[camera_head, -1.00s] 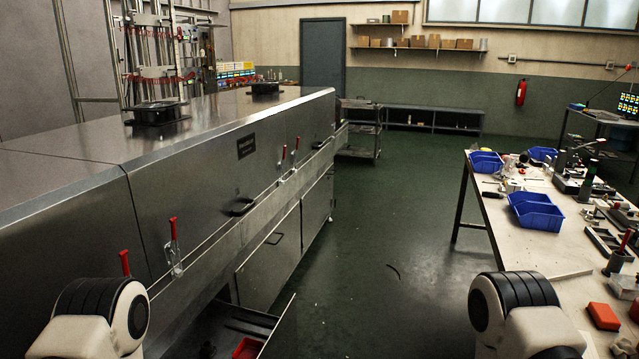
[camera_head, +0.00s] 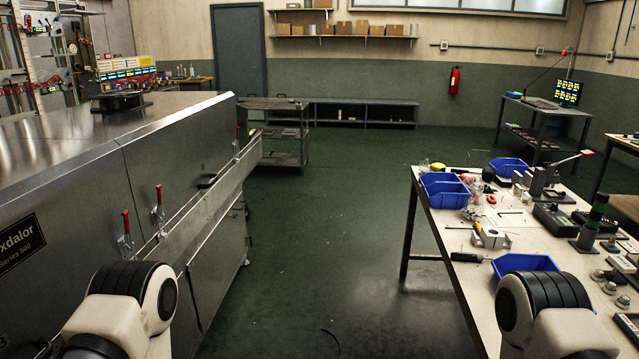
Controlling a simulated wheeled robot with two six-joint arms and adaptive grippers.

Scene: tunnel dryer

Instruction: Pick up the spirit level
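I cannot make out a spirit level in this view. The white workbench (camera_head: 432,222) on the right is crowded with small tools and parts, and part of it is hidden behind my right arm. Only the upper links of my two arms show, at the lower left and lower right. Neither gripper is in view.
The steel tunnel dryer (camera_head: 85,165) with red-handled clamps runs along the left. Blue bins (camera_head: 447,194) stand on the workbench. A steel trolley (camera_head: 284,135), a low shelf (camera_head: 365,113) and a monitor table (camera_head: 545,118) stand farther back.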

